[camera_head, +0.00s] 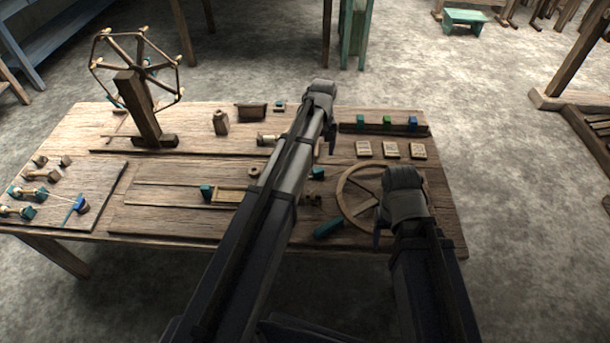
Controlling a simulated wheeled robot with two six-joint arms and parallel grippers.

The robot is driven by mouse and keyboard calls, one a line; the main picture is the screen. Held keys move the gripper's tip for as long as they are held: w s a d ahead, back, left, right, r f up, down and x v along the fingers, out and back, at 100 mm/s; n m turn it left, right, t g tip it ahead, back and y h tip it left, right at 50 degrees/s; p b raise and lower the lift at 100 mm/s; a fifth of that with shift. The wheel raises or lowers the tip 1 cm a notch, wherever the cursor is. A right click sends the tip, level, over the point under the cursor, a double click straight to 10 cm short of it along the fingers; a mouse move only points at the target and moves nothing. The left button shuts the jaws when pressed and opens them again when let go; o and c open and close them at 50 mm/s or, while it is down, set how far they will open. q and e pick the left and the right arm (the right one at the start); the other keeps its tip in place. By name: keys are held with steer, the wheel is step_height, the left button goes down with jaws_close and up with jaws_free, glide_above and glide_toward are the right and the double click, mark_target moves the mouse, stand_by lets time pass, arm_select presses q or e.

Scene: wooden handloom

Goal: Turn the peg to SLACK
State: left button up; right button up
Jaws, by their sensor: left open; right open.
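A board at the left end of the table carries several wooden pegs with teal ends (22,191) and a blue-topped piece (81,204) with a thin blue line running from it. I cannot tell which one is the tension peg, and no SLACK mark is readable. My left gripper (328,130) is over the back middle of the table, right of that board and well away from it. My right gripper (381,222) is over the right front, beside the wooden wheel. Both grippers are open, and I see nothing held; their fingers are partly hidden by my own arms.
A six-armed reel (138,68) stands on a post at the back left. A spoked wheel (352,190) lies at the right. A rack of coloured blocks (388,124) and several small tiles (391,150) sit behind it. My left arm hides the table's middle.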

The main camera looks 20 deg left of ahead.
mark_target(318, 169)
arm_select(q)
steer(key=shift+a, duration=0.25)
step_height(318, 169, down, 8)
steer(key=b, duration=0.7)
steer(key=shift+d+b, duration=0.1)
steer(key=shift+b, duration=0.3)
steer(key=shift+c, duration=0.3)
jaws_close()
